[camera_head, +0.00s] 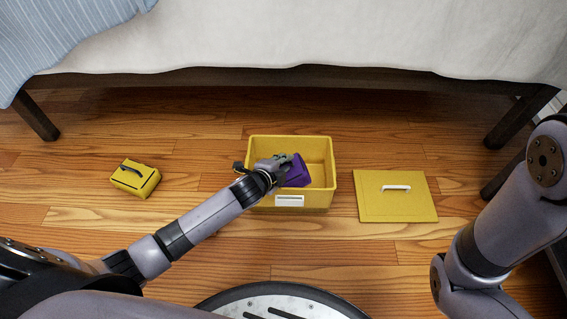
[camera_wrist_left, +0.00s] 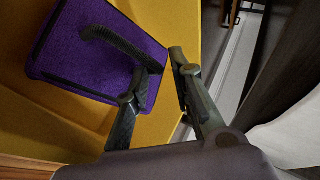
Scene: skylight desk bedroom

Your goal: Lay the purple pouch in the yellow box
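The purple pouch (camera_head: 298,175) is tilted inside the open yellow box (camera_head: 320,150), towards its front. In the left wrist view the purple pouch (camera_wrist_left: 90,55) shows a broad face with a dark handle, with the yellow box (camera_wrist_left: 60,120) around it. My left gripper (camera_head: 285,160) is over the box at the pouch's upper left. In the wrist view its fingertips (camera_wrist_left: 166,65) are close together with a narrow gap, at the pouch's edge and the handle's end. One finger covers that spot, so I cannot tell whether they grip. My right gripper is out of view.
A yellow lid (camera_head: 397,205) with a white handle lies flat right of the box. A small yellow case (camera_head: 135,179) with a dark handle lies to the left. A bed (camera_head: 300,75) stands behind. Wooden floor is clear between these things.

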